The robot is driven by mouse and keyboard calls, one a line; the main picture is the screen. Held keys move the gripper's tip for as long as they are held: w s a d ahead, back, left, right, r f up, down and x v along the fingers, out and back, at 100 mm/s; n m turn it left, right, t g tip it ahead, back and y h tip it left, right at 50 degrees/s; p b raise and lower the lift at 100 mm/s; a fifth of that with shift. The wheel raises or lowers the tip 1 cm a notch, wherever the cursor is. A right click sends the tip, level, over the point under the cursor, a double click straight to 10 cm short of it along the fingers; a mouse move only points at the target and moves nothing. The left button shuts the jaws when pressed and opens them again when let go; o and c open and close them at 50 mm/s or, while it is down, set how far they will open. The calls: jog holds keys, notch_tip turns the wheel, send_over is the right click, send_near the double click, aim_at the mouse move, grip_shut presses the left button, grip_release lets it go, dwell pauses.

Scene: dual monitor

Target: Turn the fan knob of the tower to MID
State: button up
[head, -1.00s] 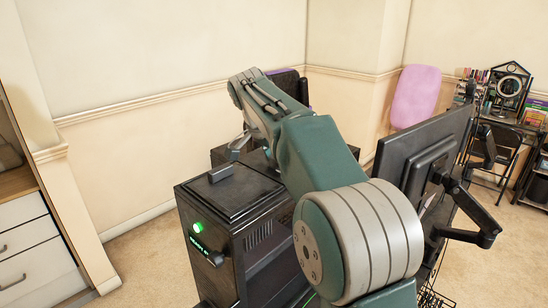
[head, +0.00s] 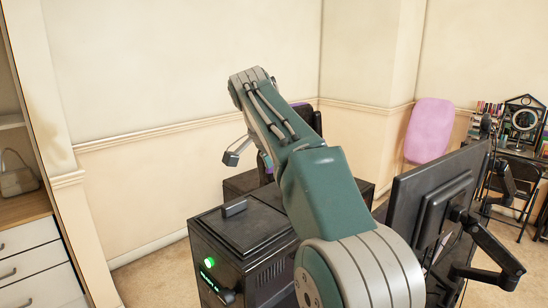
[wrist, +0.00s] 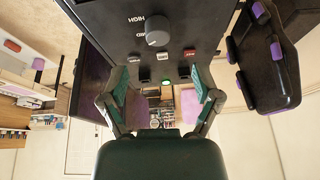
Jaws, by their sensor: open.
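The black tower (head: 240,240) stands in the lower middle of the head view, with a lit green button and green text on its front. In the wrist view, a black panel (wrist: 110,22) fills the upper middle. It carries the round grey fan knob (wrist: 158,30), with upside-down HIGH and MID lettering beside it. In the head view, my gripper (head: 238,152) shows above and behind the tower, partly hidden by my arm.
Small buttons (wrist: 166,56) sit close to the knob. A black chair with purple parts (wrist: 262,55) is at the right of the wrist view. A monitor on an arm (head: 435,205) stands right of the tower. White drawers (head: 30,270) are at the left. Wall space behind is clear.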

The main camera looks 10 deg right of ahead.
jog(key=shift+v, duration=1.85)
jog(key=shift+s, duration=0.1)
jog(key=s+d+n+t+y, duration=0.1)
jog(key=s+d+n, duration=0.25)
jog(key=s, duration=0.45)
jog(key=s+f+n+t+y, duration=0.2)
jog(key=s+f+n, duration=0.6)
jog(key=s+f, duration=1.3)
jog(key=shift+s+d+y, duration=0.3)
jog(key=shift+s+d, duration=0.1)
jog(key=shift+s, duration=0.7)
jog(key=shift+f+n, duration=0.1)
jog(key=shift+n, duration=0.15)
